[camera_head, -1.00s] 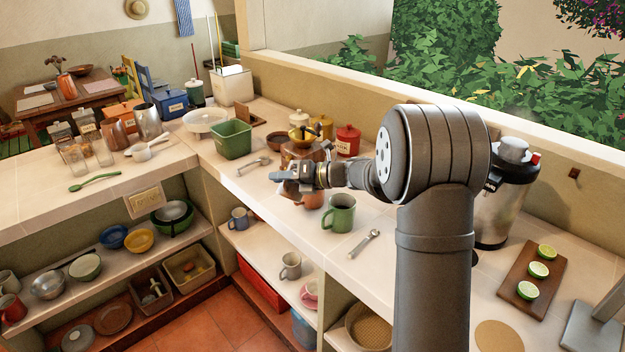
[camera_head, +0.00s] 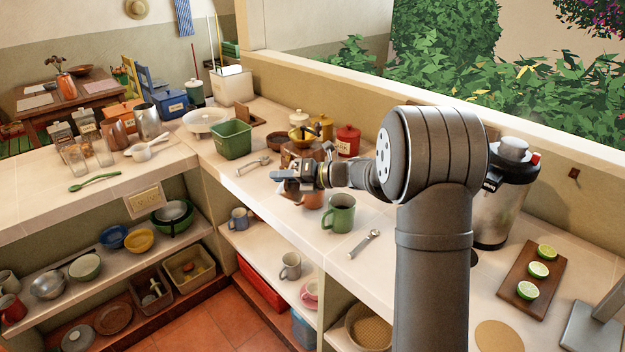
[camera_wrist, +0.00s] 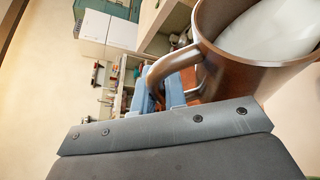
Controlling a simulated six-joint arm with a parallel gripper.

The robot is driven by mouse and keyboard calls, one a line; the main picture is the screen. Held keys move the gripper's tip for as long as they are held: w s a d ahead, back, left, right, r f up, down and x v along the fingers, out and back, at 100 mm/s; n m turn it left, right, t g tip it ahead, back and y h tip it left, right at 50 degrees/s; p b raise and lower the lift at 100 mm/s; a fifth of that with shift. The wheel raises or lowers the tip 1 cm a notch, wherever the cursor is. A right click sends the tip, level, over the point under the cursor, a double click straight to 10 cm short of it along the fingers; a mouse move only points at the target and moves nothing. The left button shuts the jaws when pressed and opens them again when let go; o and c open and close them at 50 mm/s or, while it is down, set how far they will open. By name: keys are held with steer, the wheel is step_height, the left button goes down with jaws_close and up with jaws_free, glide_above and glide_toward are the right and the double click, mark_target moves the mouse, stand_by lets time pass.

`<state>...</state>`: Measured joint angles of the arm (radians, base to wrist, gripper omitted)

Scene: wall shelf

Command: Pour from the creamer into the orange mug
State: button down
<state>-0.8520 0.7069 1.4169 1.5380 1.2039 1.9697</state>
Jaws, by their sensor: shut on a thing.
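The creamer (camera_wrist: 240,77) is a brown, shiny vessel with a loop handle and white liquid inside, at the upper right of the wrist view. In the head view my gripper (camera_head: 285,176) is over the middle counter, and I cannot make out the creamer clearly there. An orange-brown vessel (camera_head: 313,201), which looks like the orange mug, stands just below and right of the gripper, partly hidden by it. No pouring stream shows.
A green mug (camera_head: 340,216) stands to the right near the counter's front edge, with a metal spoon (camera_head: 364,244) beside it. A grinder with a brass bowl (camera_head: 302,134), a red canister (camera_head: 348,140) and a green bin (camera_head: 232,140) stand behind the gripper.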

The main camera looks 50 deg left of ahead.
steer(key=shift+w+r+m+g, duration=0.15)
steer(key=shift+w+m+g, duration=0.15)
steer(key=shift+m, duration=0.1)
stand_by(1.8)
steer(key=s+n+t, duration=0.1)
steer(key=s+f+n, duration=0.1)
steer(key=n, duration=0.1)
steer(key=shift+s+d+t, duration=0.15)
steer(key=shift+t, duration=0.25)
steer(key=s+d+f+n+t, duration=0.1)
steer(key=s+f+n+t, duration=0.2)
steer(key=f, duration=0.7)
steer(key=shift+s+n, duration=0.8)
